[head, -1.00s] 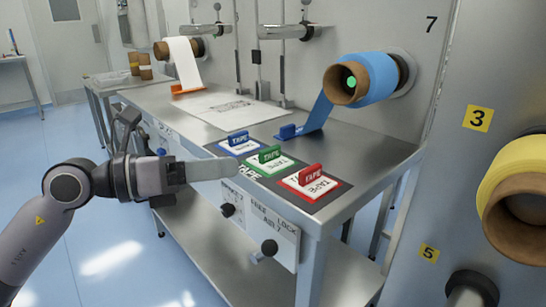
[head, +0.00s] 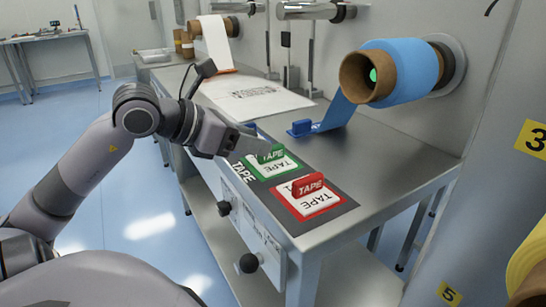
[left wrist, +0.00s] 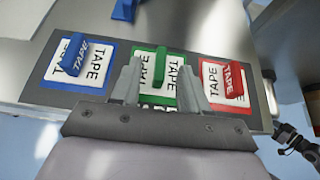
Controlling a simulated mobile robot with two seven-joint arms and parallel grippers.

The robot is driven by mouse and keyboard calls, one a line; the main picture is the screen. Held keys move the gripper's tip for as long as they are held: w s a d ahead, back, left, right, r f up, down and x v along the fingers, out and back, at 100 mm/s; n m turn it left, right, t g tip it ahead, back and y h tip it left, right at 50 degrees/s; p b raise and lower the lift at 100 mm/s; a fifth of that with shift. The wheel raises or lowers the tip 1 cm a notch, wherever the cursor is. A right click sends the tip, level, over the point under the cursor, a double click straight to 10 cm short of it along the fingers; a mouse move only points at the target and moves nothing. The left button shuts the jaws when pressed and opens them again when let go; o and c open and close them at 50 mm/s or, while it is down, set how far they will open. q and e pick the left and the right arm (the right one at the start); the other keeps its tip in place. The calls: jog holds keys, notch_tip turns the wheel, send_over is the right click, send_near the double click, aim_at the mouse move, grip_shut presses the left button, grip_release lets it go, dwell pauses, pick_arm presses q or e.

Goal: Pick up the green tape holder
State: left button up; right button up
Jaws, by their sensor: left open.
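The green tape holder (head: 270,153) stands upright on a green-bordered TAPE square on the dark mat at the table's front edge. It also shows in the left wrist view as a green bar (left wrist: 160,66) between my finger tips. My left gripper (head: 252,148) is open and points toward it from the left. In the left wrist view the two fingers (left wrist: 160,82) lie on either side of the green holder's line. I cannot tell whether they touch it. The red tape holder (head: 308,184) is to the right, and the blue one (left wrist: 73,54) is left in the left wrist view.
A paper sheet (head: 256,97) lies further back on the steel table. Black knobs (head: 250,263) stick out below the table's front edge. Clear tabletop (head: 390,150) lies to the right.

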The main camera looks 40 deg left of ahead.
aim_at(271, 155)
pick_arm(q)
jog(key=x, duration=0.3)
jog(key=shift+s+f, duration=0.15)
jog(key=shift+f, duration=0.05)
jog(key=shift+x, duration=1.1)
jog(key=shift+r, duration=0.1)
grip_shut()
